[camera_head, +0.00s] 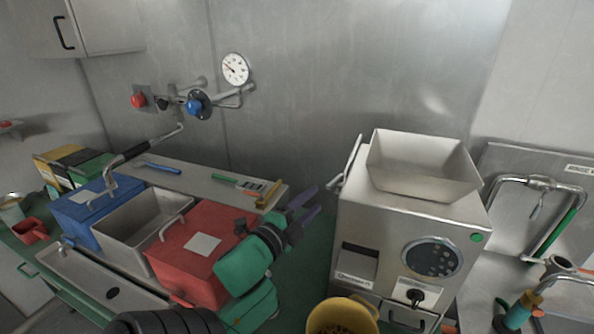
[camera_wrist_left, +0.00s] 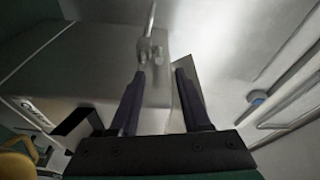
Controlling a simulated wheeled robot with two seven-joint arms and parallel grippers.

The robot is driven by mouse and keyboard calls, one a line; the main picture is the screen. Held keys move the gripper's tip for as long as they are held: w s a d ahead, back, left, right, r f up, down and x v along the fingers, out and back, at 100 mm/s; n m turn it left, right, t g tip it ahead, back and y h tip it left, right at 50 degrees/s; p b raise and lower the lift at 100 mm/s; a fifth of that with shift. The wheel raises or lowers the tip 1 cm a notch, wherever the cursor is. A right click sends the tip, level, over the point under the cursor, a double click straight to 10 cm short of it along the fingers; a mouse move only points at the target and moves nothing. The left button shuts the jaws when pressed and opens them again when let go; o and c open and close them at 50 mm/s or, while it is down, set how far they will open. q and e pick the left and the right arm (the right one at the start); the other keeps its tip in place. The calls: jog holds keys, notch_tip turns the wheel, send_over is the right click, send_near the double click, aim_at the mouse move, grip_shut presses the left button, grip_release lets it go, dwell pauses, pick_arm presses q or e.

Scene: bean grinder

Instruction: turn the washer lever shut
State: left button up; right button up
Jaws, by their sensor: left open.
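A metal lever (camera_head: 347,162) stands at the left side of the steel machine (camera_head: 375,225), its upper part leaning to the right. In the left wrist view, a metal lever with a knuckle-like mount (camera_wrist_left: 149,45) shows beyond the fingers, at the machine's edge. My left gripper (camera_head: 308,205) is open, its purple fingers pointing toward the machine's left side, a little left of and below the lever. In the left wrist view, the fingers (camera_wrist_left: 161,74) are apart with nothing clearly held between them. My right gripper is not in view.
A red bin (camera_head: 190,262), a steel basin (camera_head: 140,225) and a blue bin (camera_head: 85,213) stand left of my arm. A yellow bucket (camera_head: 342,316) stands in front of the machine. A gauge (camera_head: 235,69) and valves (camera_head: 198,104) are on the back wall.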

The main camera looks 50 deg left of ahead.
pick_arm(q)
jog(key=p+v, duration=0.2)
jog(key=v, duration=0.3)
jog(key=shift+s, duration=0.2)
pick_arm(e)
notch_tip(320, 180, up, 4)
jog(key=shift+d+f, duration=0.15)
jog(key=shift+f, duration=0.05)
